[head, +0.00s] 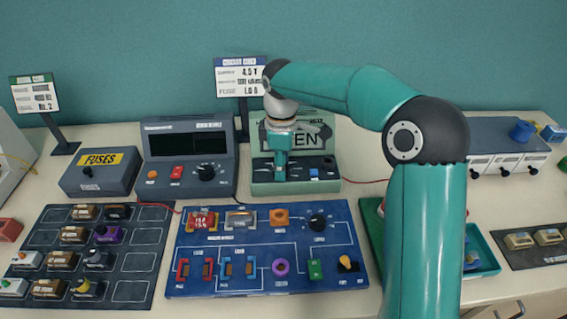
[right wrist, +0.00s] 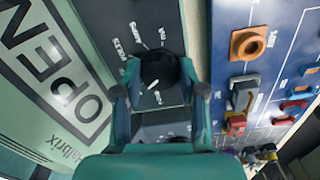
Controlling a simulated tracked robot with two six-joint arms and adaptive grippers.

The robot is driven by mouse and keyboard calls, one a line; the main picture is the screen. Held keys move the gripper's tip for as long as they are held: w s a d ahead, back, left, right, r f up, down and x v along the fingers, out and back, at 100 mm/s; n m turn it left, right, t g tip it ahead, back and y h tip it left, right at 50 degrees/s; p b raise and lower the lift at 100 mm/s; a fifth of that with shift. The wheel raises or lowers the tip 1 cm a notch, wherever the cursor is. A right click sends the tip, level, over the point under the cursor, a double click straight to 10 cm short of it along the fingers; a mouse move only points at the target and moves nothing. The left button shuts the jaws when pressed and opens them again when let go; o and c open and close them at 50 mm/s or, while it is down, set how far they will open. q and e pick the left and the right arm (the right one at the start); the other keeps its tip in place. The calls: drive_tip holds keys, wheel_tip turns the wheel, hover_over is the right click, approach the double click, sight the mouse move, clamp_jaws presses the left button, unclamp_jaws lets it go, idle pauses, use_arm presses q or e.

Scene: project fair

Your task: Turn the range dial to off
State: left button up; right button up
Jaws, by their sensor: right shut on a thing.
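The green meter (head: 262,187) stands at the back middle of the table, with "OPEN" on its display. Its black range dial (right wrist: 160,68) shows in the right wrist view, with small white labels around it, one reading "VOLTS"; the others are hard to read. A short white mark shows on the dial's lower part. My right gripper (head: 281,170) points down at the meter's front panel and hides the dial in the head view. In the right wrist view its fingers (right wrist: 160,92) are shut on the dial, one on each side. My left gripper is not in view.
A dark bench meter (head: 188,130) with its own knob stands left of the green meter. A blue circuit board (head: 265,262) lies in front. A fuse box (head: 99,171) and a dark parts mat (head: 130,262) are at left. A grey unit (head: 508,140) stands at right.

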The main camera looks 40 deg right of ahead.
drive_tip(key=m+p, duration=0.1)
drive_tip(key=m, duration=0.2)
drive_tip(key=shift+a+m, duration=0.1)
drive_tip(key=shift+m, duration=1.7)
drive_tip(key=o, duration=1.1)
drive_tip(key=shift+o, duration=0.2)
